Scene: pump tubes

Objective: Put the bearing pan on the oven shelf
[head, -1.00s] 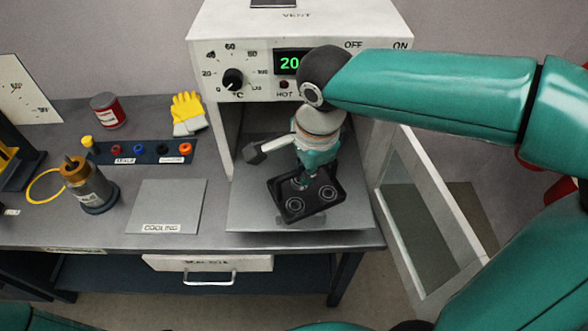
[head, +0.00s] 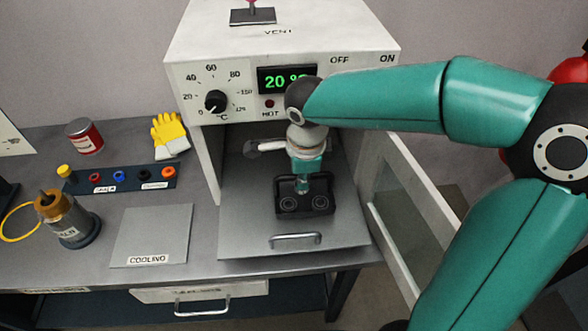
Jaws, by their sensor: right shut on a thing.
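The bearing pan (head: 291,213) is a small black tray with two ring-shaped bearings showing at its front. My right gripper (head: 303,183) points down and is shut on the pan at its back part, partly hidden by the wrist above. The pan is over the oven shelf (head: 247,216), a grey plate that reaches out of the oven with a handle (head: 295,240) at its front. The pan lies about square to the shelf. I cannot tell whether it touches the shelf. My left gripper is out of view.
The white oven (head: 190,80) stands open, its door (head: 405,215) swung out to the right near my right arm. Left of the shelf are a cooling plate (head: 150,232), a rack of coloured plugs (head: 120,180), yellow gloves (head: 170,136), a red can (head: 84,136) and a brass-topped cylinder (head: 68,222).

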